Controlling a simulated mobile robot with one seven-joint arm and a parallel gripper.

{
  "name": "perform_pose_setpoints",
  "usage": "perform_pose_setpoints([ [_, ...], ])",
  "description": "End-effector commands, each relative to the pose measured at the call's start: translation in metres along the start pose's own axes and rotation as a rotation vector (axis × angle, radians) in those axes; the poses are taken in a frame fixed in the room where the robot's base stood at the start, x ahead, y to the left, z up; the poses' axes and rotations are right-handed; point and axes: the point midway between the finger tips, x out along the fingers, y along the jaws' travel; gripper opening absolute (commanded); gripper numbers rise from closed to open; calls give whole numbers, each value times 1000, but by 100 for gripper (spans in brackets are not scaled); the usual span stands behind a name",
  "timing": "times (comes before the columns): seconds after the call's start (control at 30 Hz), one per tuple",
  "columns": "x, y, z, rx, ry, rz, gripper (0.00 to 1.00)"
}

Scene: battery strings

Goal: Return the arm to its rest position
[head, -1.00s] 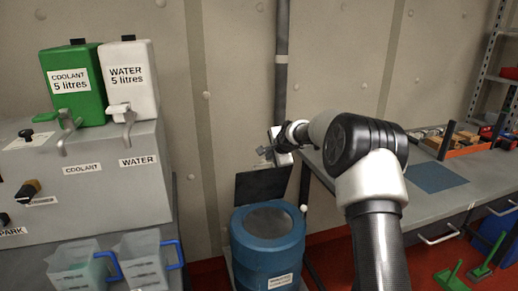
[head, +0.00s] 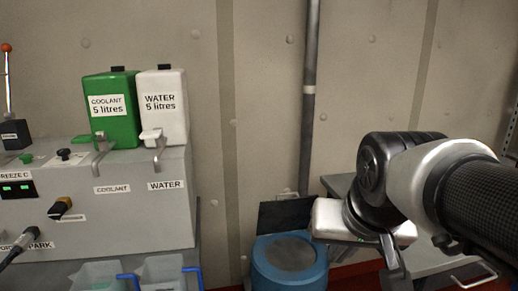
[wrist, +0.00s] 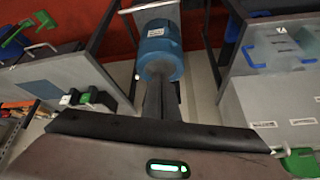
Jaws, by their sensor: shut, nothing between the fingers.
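My arm reaches in from the right edge of the head view, bent at a dark round joint (head: 372,170). In the wrist view my gripper (wrist: 160,82) shows as two dark fingers close together, shut and empty. They point toward the blue drum, which lies beyond them, and I see no contact.
The blue drum (head: 290,268) with a raised dark lid stands by the wall. A grey cabinet (head: 120,215) with green coolant and white water containers is on the left. A workbench (wrist: 75,70) stands on the other side. Bare wall (head: 265,90) lies between.

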Motion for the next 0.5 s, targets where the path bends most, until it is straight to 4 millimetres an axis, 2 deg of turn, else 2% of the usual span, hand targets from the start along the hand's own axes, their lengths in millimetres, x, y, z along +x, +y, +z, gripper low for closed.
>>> perform_pose_setpoints([
  [0.1,-7,7,37,-65,-16,0,0],
  [0.23,-9,14,74,-133,-36,-4,0],
  [0.3,-32,12,58,-134,-38,-3,0],
  [0.5,-69,10,36,-131,-39,-3,0],
])
